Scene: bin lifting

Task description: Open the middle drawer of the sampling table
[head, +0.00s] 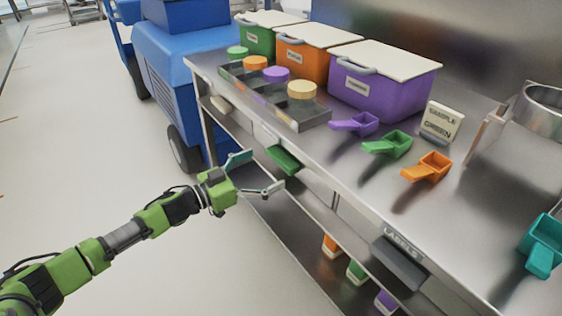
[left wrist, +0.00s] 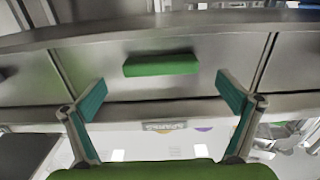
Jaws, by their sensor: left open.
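The sampling table (head: 304,146) is a long steel table running from the upper left to the lower right of the head view. Its middle drawer (left wrist: 222,55) has a green handle (head: 284,160) and looks shut. The green handle (left wrist: 161,64) is at the upper middle of the left wrist view, between and beyond my fingertips. My left gripper (head: 258,172) is open and empty, in front of the green handle and apart from it. My right gripper is not in view.
A drawer with a grey handle (head: 400,263) sits to the right, and a cream handle (head: 220,104) to the left. Purple (head: 355,123), green (head: 388,143) and orange scoops (head: 428,167) lie on the tabletop. A blue machine (head: 185,70) stands behind. The floor at left is clear.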

